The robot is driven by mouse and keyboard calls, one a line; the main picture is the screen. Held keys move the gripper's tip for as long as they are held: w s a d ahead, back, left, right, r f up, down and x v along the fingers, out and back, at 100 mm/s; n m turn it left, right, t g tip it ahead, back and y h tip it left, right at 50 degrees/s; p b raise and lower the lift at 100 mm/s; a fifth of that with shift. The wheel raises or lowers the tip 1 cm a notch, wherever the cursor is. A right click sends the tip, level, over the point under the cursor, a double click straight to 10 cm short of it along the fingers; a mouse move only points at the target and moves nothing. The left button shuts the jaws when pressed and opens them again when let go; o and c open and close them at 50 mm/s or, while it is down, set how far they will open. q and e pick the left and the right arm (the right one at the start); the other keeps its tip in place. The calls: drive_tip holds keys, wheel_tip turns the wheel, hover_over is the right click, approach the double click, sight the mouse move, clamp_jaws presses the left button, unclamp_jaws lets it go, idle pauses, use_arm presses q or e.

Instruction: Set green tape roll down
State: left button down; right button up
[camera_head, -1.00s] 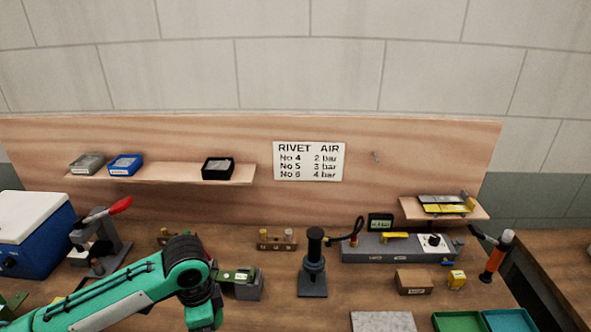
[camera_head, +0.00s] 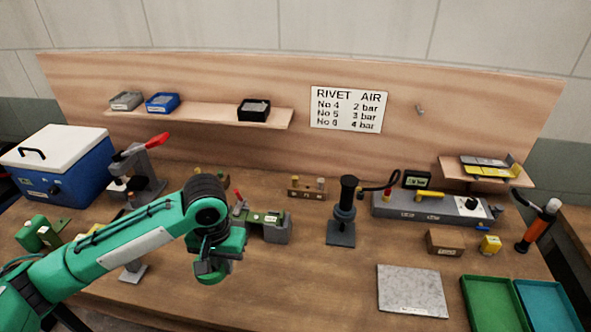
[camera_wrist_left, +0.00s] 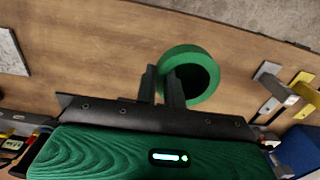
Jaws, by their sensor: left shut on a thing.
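My left gripper (camera_wrist_left: 163,78) is shut on the wall of the green tape roll (camera_wrist_left: 208,62), with one dark finger inside the ring and one outside in the left wrist view. In the head view the roll (camera_head: 211,279) hangs under my left gripper (camera_head: 213,262), in front of the small green and grey vise-like fixture (camera_head: 276,230). The roll seems to be above the wooden bench (camera_head: 300,285), but its exact height is hard to tell. My right gripper is in no view.
A grey slab (camera_head: 412,290), a green tray (camera_head: 492,303) and a teal tray (camera_head: 548,305) lie at the right front. A black press stand (camera_head: 341,228) stands mid-bench. A blue cooler (camera_head: 62,175) and red-handled tool (camera_head: 140,170) are at left. Bench between fixture and slab is clear.

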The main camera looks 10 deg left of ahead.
use_arm(q)
wheel_tip(320, 180, up, 3)
drive_tip(key=m+b, duration=0.2)
drive_tip(key=b, duration=0.2)
hover_over(251, 291)
wheel_tip(251, 291, down, 15)
drive_tip(key=shift+f+p, duration=0.2)
drive_tip(key=shift+p, duration=0.4)
drive_tip(key=shift+f+p, duration=0.3)
drive_tip(key=shift+f, duration=1.8)
drive_tip(key=c, duration=1.5)
unclamp_jaws()
drive_tip(key=shift+f, duration=0.15)
